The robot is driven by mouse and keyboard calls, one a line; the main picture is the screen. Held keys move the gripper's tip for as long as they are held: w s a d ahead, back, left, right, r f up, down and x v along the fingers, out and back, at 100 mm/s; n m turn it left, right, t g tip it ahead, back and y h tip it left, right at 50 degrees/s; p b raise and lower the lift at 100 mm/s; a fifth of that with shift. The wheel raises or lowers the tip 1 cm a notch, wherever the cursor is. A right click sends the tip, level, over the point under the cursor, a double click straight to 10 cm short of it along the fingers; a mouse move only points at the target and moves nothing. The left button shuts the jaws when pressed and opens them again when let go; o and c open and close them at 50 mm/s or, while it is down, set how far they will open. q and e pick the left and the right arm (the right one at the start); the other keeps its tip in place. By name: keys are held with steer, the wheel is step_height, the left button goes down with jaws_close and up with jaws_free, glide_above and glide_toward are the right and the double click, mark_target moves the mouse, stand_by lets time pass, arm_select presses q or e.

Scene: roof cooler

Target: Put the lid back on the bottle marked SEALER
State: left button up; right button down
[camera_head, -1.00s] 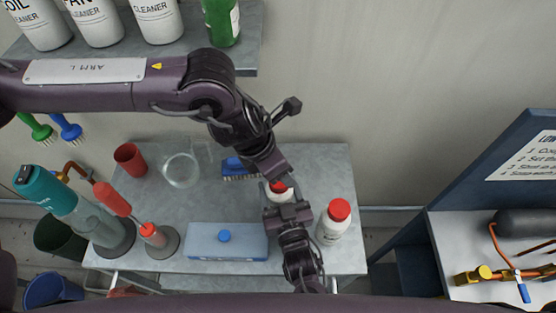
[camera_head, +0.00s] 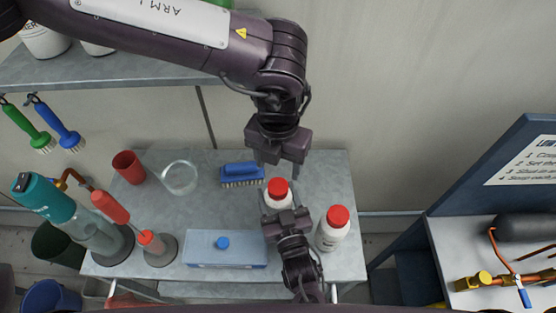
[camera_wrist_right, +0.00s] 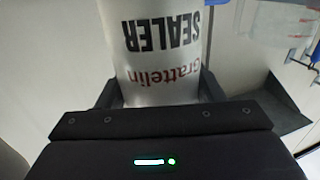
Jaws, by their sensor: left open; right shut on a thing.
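The white bottle marked SEALER (camera_wrist_right: 155,45) is between the fingers of my right gripper (camera_wrist_right: 158,88), its lettering upside down in the right wrist view. In the head view the bottle (camera_head: 270,203) stands upright on the grey table, with my right gripper (camera_head: 287,214) shut on it from the front. A red lid (camera_head: 278,187) sits on top of its mouth; I cannot tell how tightly it is seated. My left gripper (camera_head: 281,158) is open and empty, apart from the lid and just behind it. The bottle's top is out of sight in the right wrist view.
A second white bottle with a red lid (camera_head: 333,229) stands close to the right. A blue brush (camera_head: 241,174), glass jar (camera_head: 178,176), red cup (camera_head: 129,167) and blue-grey box (camera_head: 226,257) are on the table (camera_head: 213,212). A shelf (camera_head: 120,73) runs above at the back left.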

mark_target(278, 186)
arm_select(q)
steer(key=shift+f, duration=4)
